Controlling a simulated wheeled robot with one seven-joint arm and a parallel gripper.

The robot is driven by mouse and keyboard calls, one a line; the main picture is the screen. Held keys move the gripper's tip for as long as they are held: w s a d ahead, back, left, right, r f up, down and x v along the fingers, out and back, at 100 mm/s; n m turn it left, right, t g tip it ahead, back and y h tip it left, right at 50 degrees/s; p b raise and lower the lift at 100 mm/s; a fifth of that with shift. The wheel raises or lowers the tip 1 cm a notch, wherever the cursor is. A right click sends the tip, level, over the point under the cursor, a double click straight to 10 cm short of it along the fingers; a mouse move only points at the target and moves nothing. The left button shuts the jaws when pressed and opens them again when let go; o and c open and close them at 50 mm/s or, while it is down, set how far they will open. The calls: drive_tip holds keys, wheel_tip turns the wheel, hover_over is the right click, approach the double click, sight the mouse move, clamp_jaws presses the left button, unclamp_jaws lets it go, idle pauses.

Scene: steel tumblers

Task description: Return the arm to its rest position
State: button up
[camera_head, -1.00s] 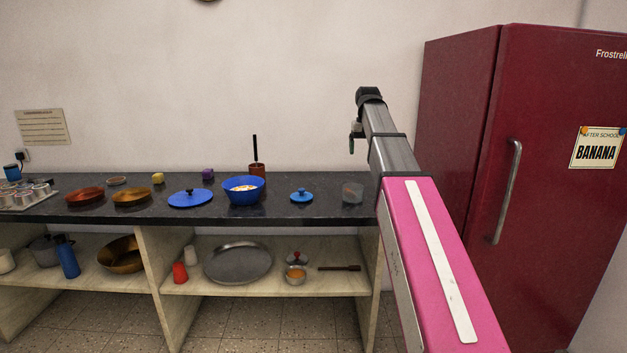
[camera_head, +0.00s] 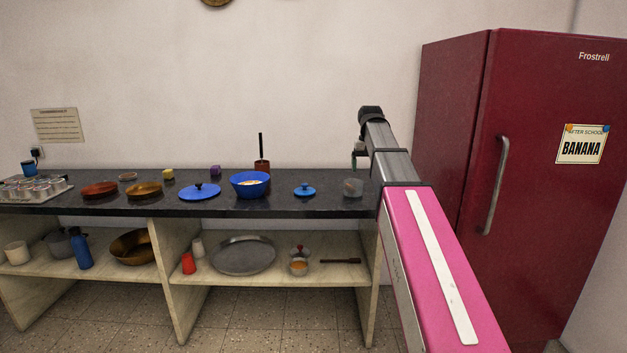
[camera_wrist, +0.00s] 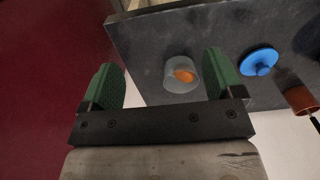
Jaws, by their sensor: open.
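My gripper (camera_wrist: 162,85) is open, its two green fingers spread wide in the wrist view with nothing held between them. In the head view my arm reaches forward toward the wall, and the gripper end (camera_head: 360,155) hangs small and partly hidden above the counter's right end. A translucent grey cup (camera_wrist: 182,72) with something orange inside stands on the dark counter (camera_wrist: 150,45), beyond the fingers and apart from them. The same cup shows in the head view (camera_head: 353,187) near the counter's right end, below my gripper.
A dark red fridge (camera_head: 450,130) stands right of my arm. The counter holds a small blue lid (camera_head: 304,190), a blue bowl (camera_head: 249,187), a large blue lid (camera_head: 200,193) and brown pans (camera_head: 145,191). A shelf below holds a metal tray (camera_head: 243,256). The floor in front is clear.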

drive_tip(key=s+f, duration=0.4)
drive_tip(key=f, duration=0.7)
drive_tip(key=s+f, duration=0.5)
drive_tip(key=f, duration=0.6)
drive_tip(key=s+f, duration=1.6)
drive_tip(key=f, duration=0.2)
drive_tip(key=shift+f, duration=0.4)
